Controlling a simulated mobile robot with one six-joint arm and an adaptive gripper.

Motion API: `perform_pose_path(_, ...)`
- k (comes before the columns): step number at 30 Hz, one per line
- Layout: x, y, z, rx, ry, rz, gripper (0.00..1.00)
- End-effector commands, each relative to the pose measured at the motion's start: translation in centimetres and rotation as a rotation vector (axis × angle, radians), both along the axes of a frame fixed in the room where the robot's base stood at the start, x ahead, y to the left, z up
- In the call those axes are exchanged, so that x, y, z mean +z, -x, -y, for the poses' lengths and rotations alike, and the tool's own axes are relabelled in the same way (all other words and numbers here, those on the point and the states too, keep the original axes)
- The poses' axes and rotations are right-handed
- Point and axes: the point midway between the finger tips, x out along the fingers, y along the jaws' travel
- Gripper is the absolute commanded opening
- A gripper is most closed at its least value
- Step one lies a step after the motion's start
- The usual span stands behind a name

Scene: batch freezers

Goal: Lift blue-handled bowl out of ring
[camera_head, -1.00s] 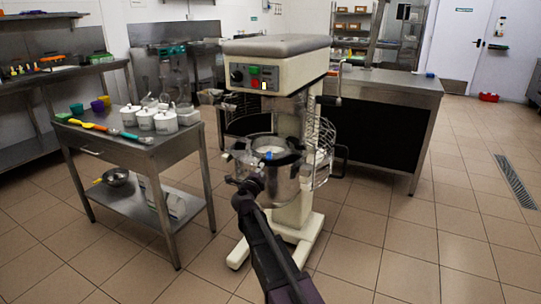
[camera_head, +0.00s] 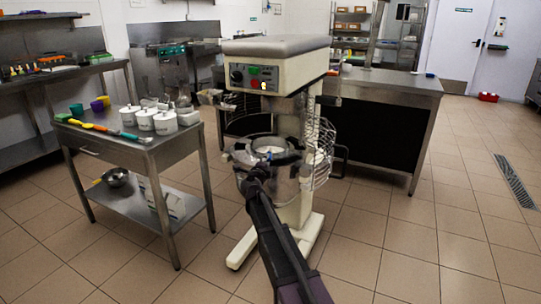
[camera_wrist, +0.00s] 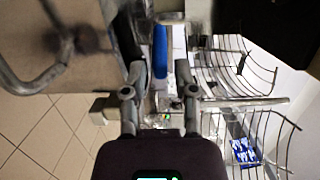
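The metal bowl (camera_head: 284,186) sits in the mixer's ring, low at the front of the stand mixer (camera_head: 276,78). Its top is partly covered by my gripper and the metalwork around it. In the wrist view the blue handle (camera_wrist: 160,50) stands upright in the picture, between and just beyond my fingertips. My gripper (camera_head: 257,172) is at the front of the bowl in the head view. In the wrist view my gripper (camera_wrist: 160,72) has its two fingers apart, with gaps on both sides of the handle. Whether the fingers touch it cannot be told.
A wire guard (camera_head: 322,152) stands right of the bowl, close to my gripper; it also fills the wrist view's right side. A steel table (camera_head: 150,150) with white pots stands left. A dark-fronted counter (camera_head: 385,125) is behind. The tiled floor in front is clear.

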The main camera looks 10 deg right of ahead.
Motion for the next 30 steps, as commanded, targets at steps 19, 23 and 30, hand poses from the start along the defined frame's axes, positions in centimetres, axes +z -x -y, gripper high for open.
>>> perform_pose_path(19, 0.0, -4.6, 2.2, 0.000, 0.000, 0.000, 0.37)
perform_pose_path(23, 0.0, -4.7, 2.3, 0.000, 0.000, 0.000, 0.37)
perform_pose_path(30, 0.0, -4.6, 2.3, 0.000, 0.000, 0.000, 0.37)
